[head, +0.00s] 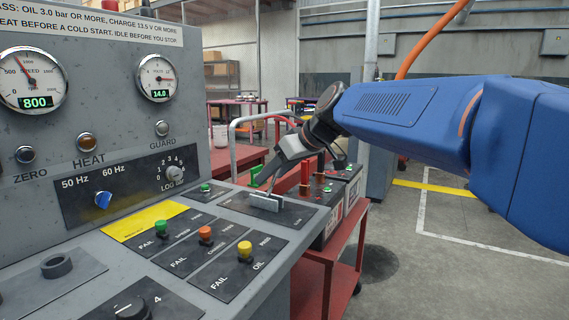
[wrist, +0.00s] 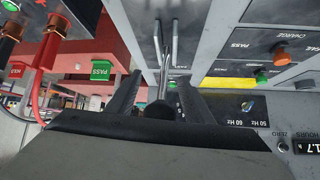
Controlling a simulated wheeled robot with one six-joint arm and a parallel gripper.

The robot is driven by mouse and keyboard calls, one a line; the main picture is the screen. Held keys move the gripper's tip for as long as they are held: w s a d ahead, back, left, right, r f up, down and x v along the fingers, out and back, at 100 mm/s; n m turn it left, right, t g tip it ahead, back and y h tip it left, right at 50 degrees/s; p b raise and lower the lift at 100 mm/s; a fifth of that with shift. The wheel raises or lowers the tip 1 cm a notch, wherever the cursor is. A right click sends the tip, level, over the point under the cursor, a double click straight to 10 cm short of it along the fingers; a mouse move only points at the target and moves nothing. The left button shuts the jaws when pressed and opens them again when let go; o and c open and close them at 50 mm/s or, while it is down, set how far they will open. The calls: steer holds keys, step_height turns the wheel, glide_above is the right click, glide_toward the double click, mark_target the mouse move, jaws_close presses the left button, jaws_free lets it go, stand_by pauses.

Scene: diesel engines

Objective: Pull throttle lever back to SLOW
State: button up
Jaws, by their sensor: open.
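The throttle lever (head: 270,188) is a thin metal rod rising from a slotted grey base (head: 266,202) on the right end of the console top. In the wrist view the lever's rod (wrist: 165,72) runs down to a dark knob between the two fingers. My gripper (head: 279,176) is over the lever in the head view, tilted down to the left. In the wrist view my gripper (wrist: 160,96) is open, with one finger on each side of the knob. Contact cannot be told. The SLOW marking is not readable, and my gripper partly hides the lever in the head view.
Green, orange and yellow PASS/FAIL knobs (head: 205,234) stand on the console left of the lever. The gauge panel (head: 100,110) rises behind them. Batteries with red and green parts (head: 325,190) sit on a red cart (head: 335,255) to the right. Open floor lies farther right.

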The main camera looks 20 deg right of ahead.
steer(key=v, duration=1.7)
steer(key=shift+r, duration=0.15)
